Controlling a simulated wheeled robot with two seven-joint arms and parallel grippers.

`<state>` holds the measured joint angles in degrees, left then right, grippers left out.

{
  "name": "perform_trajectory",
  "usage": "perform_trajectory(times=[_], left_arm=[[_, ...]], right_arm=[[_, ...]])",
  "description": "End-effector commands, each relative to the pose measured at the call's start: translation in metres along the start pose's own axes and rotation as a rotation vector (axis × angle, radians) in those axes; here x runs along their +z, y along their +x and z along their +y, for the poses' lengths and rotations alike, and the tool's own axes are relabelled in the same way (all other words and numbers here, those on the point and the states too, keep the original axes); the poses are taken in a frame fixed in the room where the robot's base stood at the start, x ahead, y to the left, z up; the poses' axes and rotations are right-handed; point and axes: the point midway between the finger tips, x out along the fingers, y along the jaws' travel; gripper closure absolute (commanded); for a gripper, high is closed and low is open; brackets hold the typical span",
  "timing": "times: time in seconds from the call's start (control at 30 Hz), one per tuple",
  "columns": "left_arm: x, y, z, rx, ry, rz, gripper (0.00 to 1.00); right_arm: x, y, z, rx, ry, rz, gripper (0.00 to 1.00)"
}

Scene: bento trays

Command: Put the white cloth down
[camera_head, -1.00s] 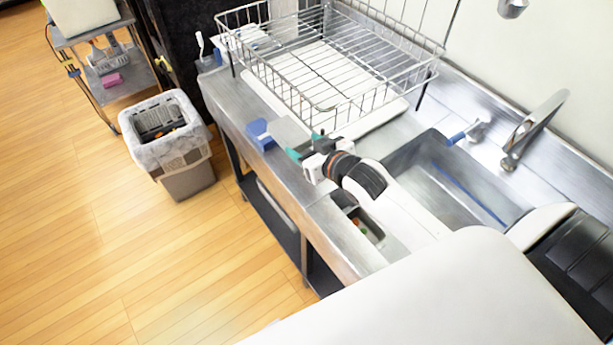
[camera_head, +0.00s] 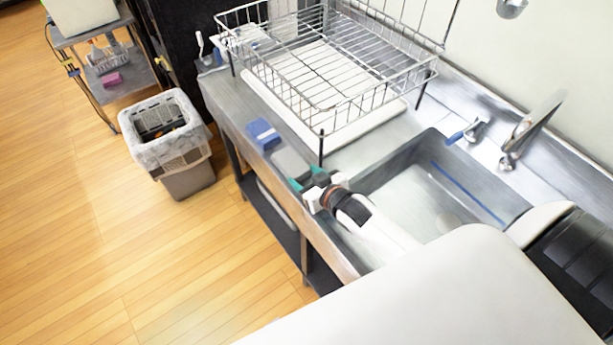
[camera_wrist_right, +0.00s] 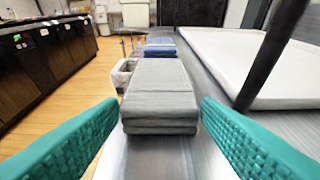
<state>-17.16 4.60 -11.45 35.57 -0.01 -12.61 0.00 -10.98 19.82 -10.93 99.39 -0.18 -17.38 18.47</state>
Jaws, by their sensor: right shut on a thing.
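The folded cloth (camera_head: 288,160), pale grey-white, is by the front edge of the steel counter, between the blue cloth and my right gripper. In the right wrist view the cloth (camera_wrist_right: 160,95) shows as a thick folded stack between the two teal fingers. My right gripper (camera_head: 307,180) is shut on it; it also shows in the right wrist view (camera_wrist_right: 160,135). The cloth is low at the counter, but I cannot tell whether it touches it. My left gripper is not in view.
A blue cloth (camera_head: 263,133) lies beyond the white cloth. A wire dish rack (camera_head: 320,131) stands over a white tray (camera_head: 265,98), its black leg near my right gripper. The sink (camera_head: 410,190) is at the right. A lined bin (camera_head: 190,180) stands on the floor.

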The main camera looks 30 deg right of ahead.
Motion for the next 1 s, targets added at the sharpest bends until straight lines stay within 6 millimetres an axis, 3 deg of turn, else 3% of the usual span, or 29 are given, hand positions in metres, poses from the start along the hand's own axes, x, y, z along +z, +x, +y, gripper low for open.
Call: perform_trajectory(times=[0.1,0.13,0.2,0.57,1.0], left_arm=[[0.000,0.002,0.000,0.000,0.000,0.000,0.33],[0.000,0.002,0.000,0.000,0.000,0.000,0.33],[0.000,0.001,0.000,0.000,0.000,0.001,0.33],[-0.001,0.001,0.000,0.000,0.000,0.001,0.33],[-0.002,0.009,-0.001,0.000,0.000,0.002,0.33]], right_arm=[[-0.003,0.001,0.000,0.000,0.000,0.000,0.68],[-0.003,0.001,0.000,0.000,0.000,0.000,0.40],[-0.002,0.001,0.000,0.000,0.000,0.000,0.33],[-0.001,-0.005,0.000,0.000,0.000,0.001,0.33],[-0.002,-0.091,0.000,0.001,0.001,0.003,0.33]])
